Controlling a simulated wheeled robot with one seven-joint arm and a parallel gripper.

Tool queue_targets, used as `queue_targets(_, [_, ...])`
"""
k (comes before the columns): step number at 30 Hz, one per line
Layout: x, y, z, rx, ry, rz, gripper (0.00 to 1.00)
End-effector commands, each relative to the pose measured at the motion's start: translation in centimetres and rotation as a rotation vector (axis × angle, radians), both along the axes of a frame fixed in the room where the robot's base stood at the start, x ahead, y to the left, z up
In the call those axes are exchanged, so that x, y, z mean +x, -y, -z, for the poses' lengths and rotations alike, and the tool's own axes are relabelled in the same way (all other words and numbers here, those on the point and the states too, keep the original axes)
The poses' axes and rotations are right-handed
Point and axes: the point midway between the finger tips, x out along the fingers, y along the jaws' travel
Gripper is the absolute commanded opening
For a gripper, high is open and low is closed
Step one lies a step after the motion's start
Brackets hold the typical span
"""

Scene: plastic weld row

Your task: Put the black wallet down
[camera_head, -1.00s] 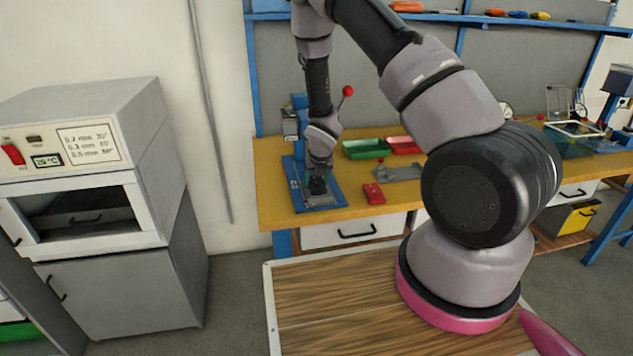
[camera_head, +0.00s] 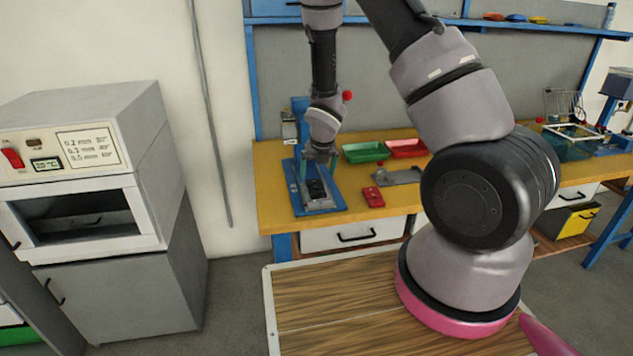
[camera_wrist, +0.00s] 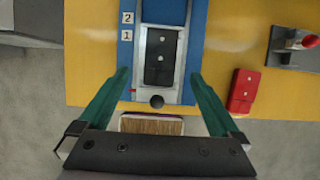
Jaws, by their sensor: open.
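The black wallet (camera_wrist: 161,56) lies flat in the grey metal plate of a blue fixture (camera_wrist: 193,60), which is marked 1 and 2. In the head view the wallet (camera_head: 317,190) shows as a small dark patch on the fixture at the left end of the yellow bench. My gripper (camera_wrist: 158,85) is open, with its green fingers apart on either side of the wallet's near end and nothing between them. In the head view my gripper (camera_head: 332,168) is just above the fixture, clear of the wallet.
A red wallet (camera_wrist: 244,91) lies on the yellow bench (camera_head: 272,205) right of the fixture, beside a grey plate with a red knob (camera_wrist: 310,41). Green (camera_head: 366,152) and red (camera_head: 406,148) trays stand behind. A red-knobbed lever (camera_head: 347,95) rises near my arm. A grey oven (camera_head: 85,150) stands left.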

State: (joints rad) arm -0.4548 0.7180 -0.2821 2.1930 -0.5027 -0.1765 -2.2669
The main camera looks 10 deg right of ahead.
Motion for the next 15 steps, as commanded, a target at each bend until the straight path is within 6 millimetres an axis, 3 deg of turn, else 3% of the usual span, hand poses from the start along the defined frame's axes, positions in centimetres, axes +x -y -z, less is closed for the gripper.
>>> queue_targets(6, [-1.3, 0.0, -3.3, 0.001, 0.003, 0.001, 0.99])
queue_targets(15, [-1.8, 0.1, -4.7, 0.004, 0.003, 0.012, 0.99])
